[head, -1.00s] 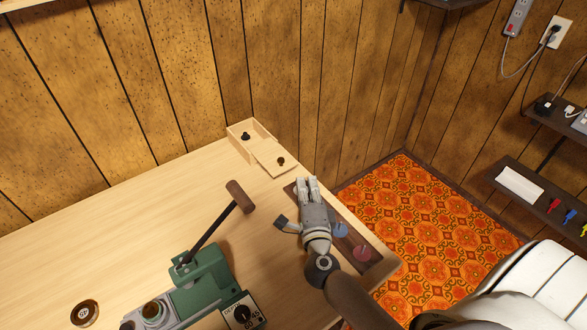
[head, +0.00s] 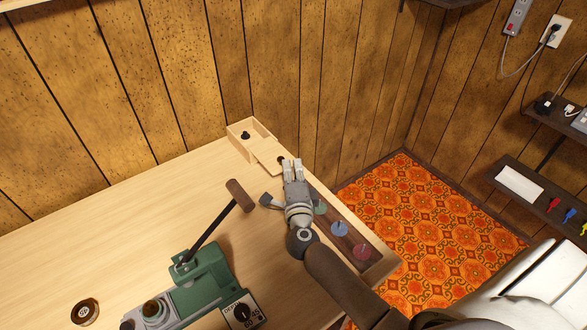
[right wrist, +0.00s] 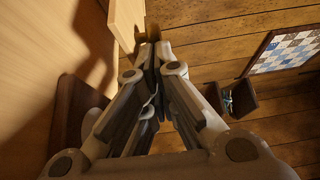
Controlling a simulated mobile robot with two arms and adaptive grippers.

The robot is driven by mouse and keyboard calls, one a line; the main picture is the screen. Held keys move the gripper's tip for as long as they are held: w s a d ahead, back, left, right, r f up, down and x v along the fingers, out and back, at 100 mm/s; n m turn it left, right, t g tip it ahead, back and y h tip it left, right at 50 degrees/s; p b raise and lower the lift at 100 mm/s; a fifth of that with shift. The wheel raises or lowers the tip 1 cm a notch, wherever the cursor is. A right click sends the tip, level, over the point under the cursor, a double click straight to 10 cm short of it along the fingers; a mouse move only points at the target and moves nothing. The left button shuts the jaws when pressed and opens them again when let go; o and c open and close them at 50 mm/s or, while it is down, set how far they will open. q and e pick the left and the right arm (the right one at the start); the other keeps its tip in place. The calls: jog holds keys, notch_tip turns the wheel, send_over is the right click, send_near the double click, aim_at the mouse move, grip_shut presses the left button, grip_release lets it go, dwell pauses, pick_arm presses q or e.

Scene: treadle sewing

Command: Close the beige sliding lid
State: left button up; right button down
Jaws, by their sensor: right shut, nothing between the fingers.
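The beige sliding lid (head: 266,154) sits partly drawn out of a small beige wooden box (head: 236,144) at the table's back corner. The box's back part is open, with a small black object (head: 245,135) inside. The lid juts out towards the lower right; its dark knob (head: 281,160) is partly hidden by my right gripper (head: 291,164). That gripper is shut and empty at the lid's outer end; I cannot tell whether it touches. In the right wrist view its closed fingers (right wrist: 151,55) are beside a beige wooden edge. My left gripper is out of view.
A dark rack (head: 345,238) with coloured discs lies along the table's right edge, beneath my right arm. A green machine (head: 205,272) with a brown-handled lever (head: 240,196) stands in front. The table (head: 120,225) is clear to the left. Wood-panelled walls stand close behind the box.

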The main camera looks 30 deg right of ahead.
aim_at(270, 149)
jog(key=w, duration=0.3)
jog(key=w+a, duration=0.1)
jog(key=w, duration=0.3)
jog(key=w+b, duration=0.1)
jog(key=w, duration=0.3)
jog(key=shift+w+a, duration=0.1)
jog(key=shift+a, duration=0.2)
jog(key=shift+r, duration=0.15)
